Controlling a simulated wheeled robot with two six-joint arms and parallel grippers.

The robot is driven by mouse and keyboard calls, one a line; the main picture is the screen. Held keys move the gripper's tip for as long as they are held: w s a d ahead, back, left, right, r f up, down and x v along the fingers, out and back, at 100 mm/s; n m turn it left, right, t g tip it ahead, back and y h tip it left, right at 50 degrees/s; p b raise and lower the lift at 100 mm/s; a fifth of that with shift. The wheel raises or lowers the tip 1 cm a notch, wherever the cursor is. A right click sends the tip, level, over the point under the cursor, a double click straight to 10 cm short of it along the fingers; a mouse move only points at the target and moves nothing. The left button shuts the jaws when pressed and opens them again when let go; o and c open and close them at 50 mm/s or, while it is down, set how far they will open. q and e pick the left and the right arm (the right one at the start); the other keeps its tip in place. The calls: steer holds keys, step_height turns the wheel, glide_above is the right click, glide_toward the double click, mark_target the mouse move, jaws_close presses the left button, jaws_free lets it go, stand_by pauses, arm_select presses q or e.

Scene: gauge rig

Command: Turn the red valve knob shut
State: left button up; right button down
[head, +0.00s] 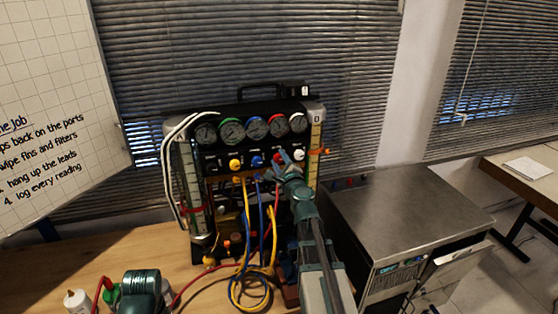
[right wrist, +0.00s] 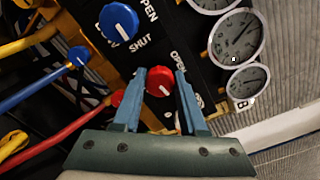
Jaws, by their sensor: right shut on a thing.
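The red valve knob (right wrist: 158,80) is on the black front panel of the gauge rig, with a white pointer line toward the lower right in the right wrist view. My right gripper (right wrist: 160,88) has one finger on each side of the knob and is shut on it. In the head view my right gripper (head: 285,160) reaches the panel below the gauges and mostly covers the knob. An "OPEN" label shows beside the knob; any "SHUT" label of its own I cannot make out. My left gripper is not in view.
The blue knob (right wrist: 118,22) is beside the red one; a yellow knob (head: 235,163) and a white knob (head: 299,155) flank them. Yellow, blue and red hoses hang below. A metal cabinet (head: 400,210) stands right, a green pump-like unit (head: 142,290) front left.

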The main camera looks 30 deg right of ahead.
steer(key=shift+m, duration=0.7)
steer(key=shift+c, duration=2.2)
jaws_free()
steer(key=shift+s, duration=0.15)
